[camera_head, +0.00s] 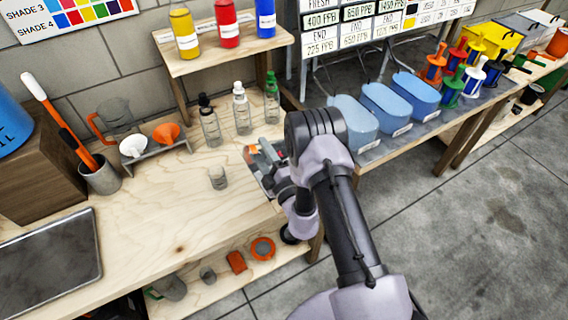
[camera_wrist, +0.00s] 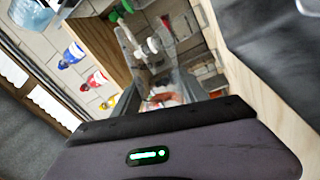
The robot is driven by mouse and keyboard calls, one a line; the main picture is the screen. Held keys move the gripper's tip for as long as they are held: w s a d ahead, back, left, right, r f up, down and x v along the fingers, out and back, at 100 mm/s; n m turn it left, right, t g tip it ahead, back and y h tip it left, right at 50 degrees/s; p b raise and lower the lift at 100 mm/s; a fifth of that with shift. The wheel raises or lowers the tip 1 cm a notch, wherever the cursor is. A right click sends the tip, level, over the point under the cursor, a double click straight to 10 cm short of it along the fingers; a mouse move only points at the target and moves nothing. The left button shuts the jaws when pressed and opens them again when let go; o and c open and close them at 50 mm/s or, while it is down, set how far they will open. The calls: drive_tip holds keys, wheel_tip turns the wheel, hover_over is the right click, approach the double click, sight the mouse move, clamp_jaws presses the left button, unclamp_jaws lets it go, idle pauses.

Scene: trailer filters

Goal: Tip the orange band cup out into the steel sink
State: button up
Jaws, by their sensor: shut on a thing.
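My gripper (camera_head: 262,158) is at the right side of the wooden bench, in front of the bottles. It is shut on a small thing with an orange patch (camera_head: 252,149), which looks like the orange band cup. My gripper hides most of it, so I cannot tell its tilt or contents. In the wrist view a blurred reddish-orange patch (camera_wrist: 163,97) shows between the fingers. A dark rectangular metal basin or tray (camera_head: 45,262) with a pale rim, which may be the steel sink, lies at the bench's front left.
A small clear cup (camera_head: 218,178) stands on the bench left of my gripper. Several capped bottles (camera_head: 242,112) stand behind. A rack with funnels (camera_head: 166,134) and a grey pot with tools (camera_head: 100,177) are farther left. Blue bins (camera_head: 385,106) are right. The bench's front middle is clear.

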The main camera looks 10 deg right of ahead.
drive_tip(key=shift+w+d+r+m+h+p, duration=0.15)
drive_tip(key=shift+d+r+m+h+p, duration=0.2)
drive_tip(key=shift+m+p, duration=0.45)
drive_tip(key=shift+w+d+r+m+h+p, duration=0.15)
drive_tip(key=shift+d+r+m+p, duration=0.35)
drive_tip(key=shift+m, duration=0.4)
idle(0.5)
drive_tip(key=shift+w+d+r+m+p, duration=0.15)
drive_tip(key=shift+d+m+p, duration=0.1)
drive_tip(key=shift+m+p, duration=0.25)
drive_tip(key=shift+d+r+m+p, duration=0.2)
drive_tip(key=shift+m+p, duration=0.15)
drive_tip(key=shift+m, duration=0.25)
idle(0.5)
idle(0.9)
